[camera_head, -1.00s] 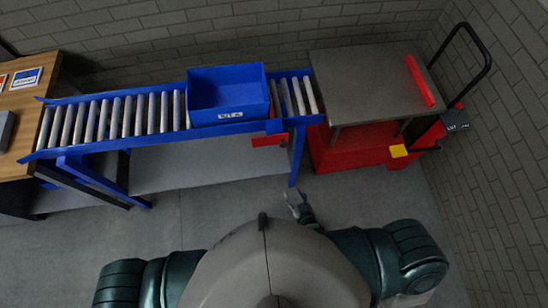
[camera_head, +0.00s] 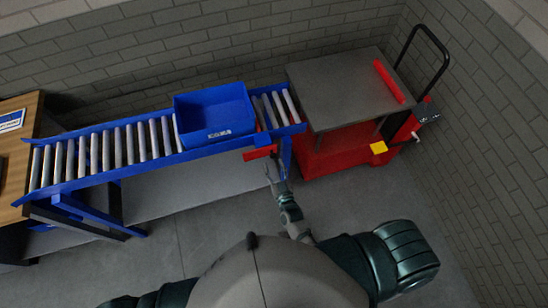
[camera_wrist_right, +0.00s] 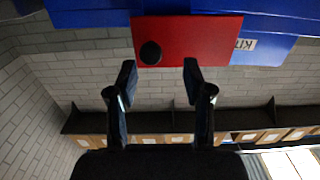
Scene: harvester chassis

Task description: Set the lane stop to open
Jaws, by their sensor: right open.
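The lane stop appears as a red plate (camera_head: 260,153) on the front side of the roller conveyor, near its right end, below a small blue block (camera_head: 263,140). In the right wrist view the red plate (camera_wrist_right: 205,40) fills the top middle, with a round black knob (camera_wrist_right: 150,53) at its lower left. My right gripper (camera_head: 272,172) is just in front of the plate. In the wrist view its fingers (camera_wrist_right: 160,76) are apart and empty, with the knob between and beyond their tips. I see no contact. My left gripper is out of view.
A blue tote (camera_head: 214,112) with a label sits on the conveyor (camera_head: 125,172). A red cart (camera_head: 335,150) with a grey top and black handle stands at the conveyor's right end. A wooden table (camera_head: 20,200) is at the left. The floor in front is free.

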